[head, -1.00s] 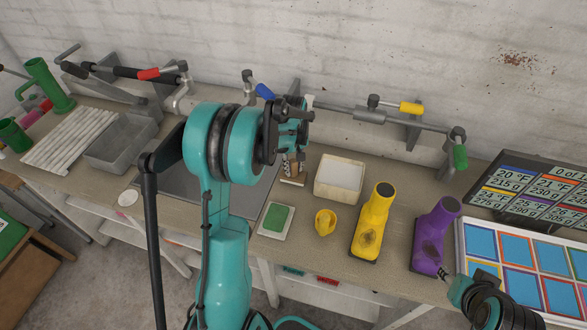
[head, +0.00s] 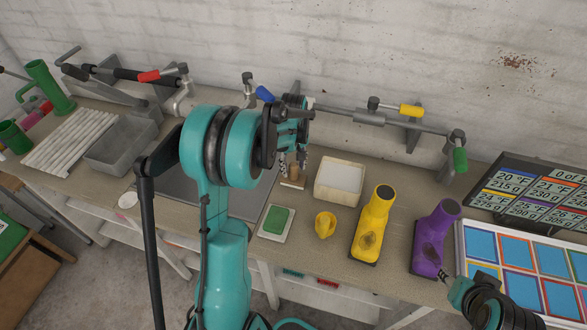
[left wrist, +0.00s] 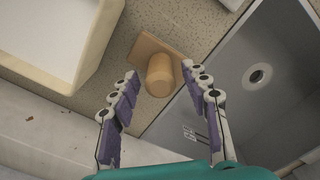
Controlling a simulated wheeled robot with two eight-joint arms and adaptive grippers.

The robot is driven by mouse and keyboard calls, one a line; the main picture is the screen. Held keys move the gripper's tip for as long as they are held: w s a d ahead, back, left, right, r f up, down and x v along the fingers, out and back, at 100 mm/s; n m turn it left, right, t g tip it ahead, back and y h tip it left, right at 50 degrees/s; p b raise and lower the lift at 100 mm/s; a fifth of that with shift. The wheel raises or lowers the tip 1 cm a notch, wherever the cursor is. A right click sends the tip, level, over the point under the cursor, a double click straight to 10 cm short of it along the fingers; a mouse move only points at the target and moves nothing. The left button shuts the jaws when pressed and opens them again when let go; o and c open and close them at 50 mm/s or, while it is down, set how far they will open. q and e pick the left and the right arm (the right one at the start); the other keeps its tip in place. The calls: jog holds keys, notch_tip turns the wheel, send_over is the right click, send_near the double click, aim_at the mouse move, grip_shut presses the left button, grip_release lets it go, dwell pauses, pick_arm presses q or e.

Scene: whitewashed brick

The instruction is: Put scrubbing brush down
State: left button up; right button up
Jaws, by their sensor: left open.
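The scrubbing brush (head: 292,183) is a tan wooden block with a round upright handle. It stands on the worktop between the sink and a cream tub, and shows from above in the left wrist view (left wrist: 159,74). My left gripper (head: 291,160) is open just above it. In the left wrist view the spread purple-padded fingers (left wrist: 163,88) lie on either side of the handle, with gaps to it. My right gripper (head: 445,273) is partly in view at the lower right, near the purple dispenser; its jaws are too small to read.
The cream tub (head: 339,182) stands right of the brush. The sink (head: 180,182) lies left, partly behind my left arm. A green sponge on a dish (head: 261,233), a yellow cup (head: 325,224), a yellow dispenser (head: 373,226) and a purple dispenser (head: 434,238) stand nearby. Wall taps run behind.

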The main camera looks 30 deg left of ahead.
pick_arm(q)
notch_tip(320, 180, up, 10)
jog(key=shift+f+p, duration=0.1)
jog(key=shift+p, duration=0.75)
jog(key=shift+s+d+r, duration=0.1)
jog(key=shift+s+r, duration=0.05)
jog(key=shift+r, duration=0.15)
jog(key=s+d+r+m+t, duration=0.3)
jog(key=s+d+r+m, duration=0.2)
jog(key=s+d+r, duration=0.3)
jog(key=s+d+f+m+t, duration=0.3)
jog(key=s+d+m, duration=0.3)
jog(key=s, duration=0.4)
jog(key=shift+s+d+f+m+t, duration=0.25)
jog(key=shift+s+d+m+t, duration=0.1)
jog(key=shift+d+t, duration=0.3)
